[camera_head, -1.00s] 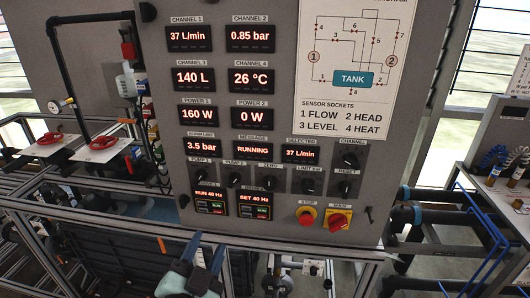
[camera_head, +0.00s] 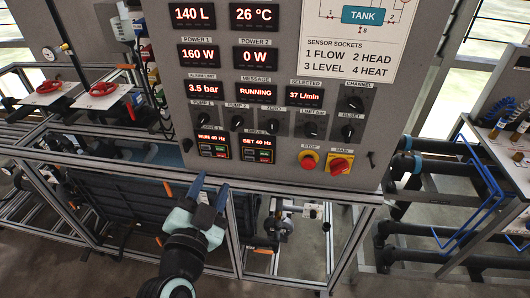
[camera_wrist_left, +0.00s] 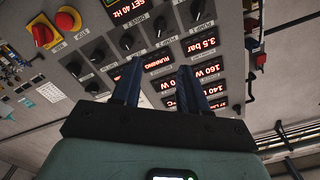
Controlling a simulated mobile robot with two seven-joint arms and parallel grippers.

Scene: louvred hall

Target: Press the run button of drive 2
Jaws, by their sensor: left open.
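Drive 2 (camera_head: 257,149) is the small black unit low on the grey panel, reading "SET 40 Hz", with tiny buttons below its display too small to read. Drive 1 (camera_head: 213,146) sits left of it and reads "RUN 40 Hz". My left gripper (camera_head: 211,184) is open and empty, its two blue fingers pointing up just below drive 1, lower left of drive 2, apparently in front of the panel. In the left wrist view, the open fingers (camera_wrist_left: 159,80) point at the upside-down panel, and drive 2 (camera_wrist_left: 127,10) is partly cut off at the top. My right gripper is out of view.
A red stop button (camera_head: 308,161) and a red-and-yellow main switch (camera_head: 340,165) are right of drive 2. A row of black knobs (camera_head: 237,123) sits above the drives. A metal frame rail (camera_head: 300,191) runs below the panel.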

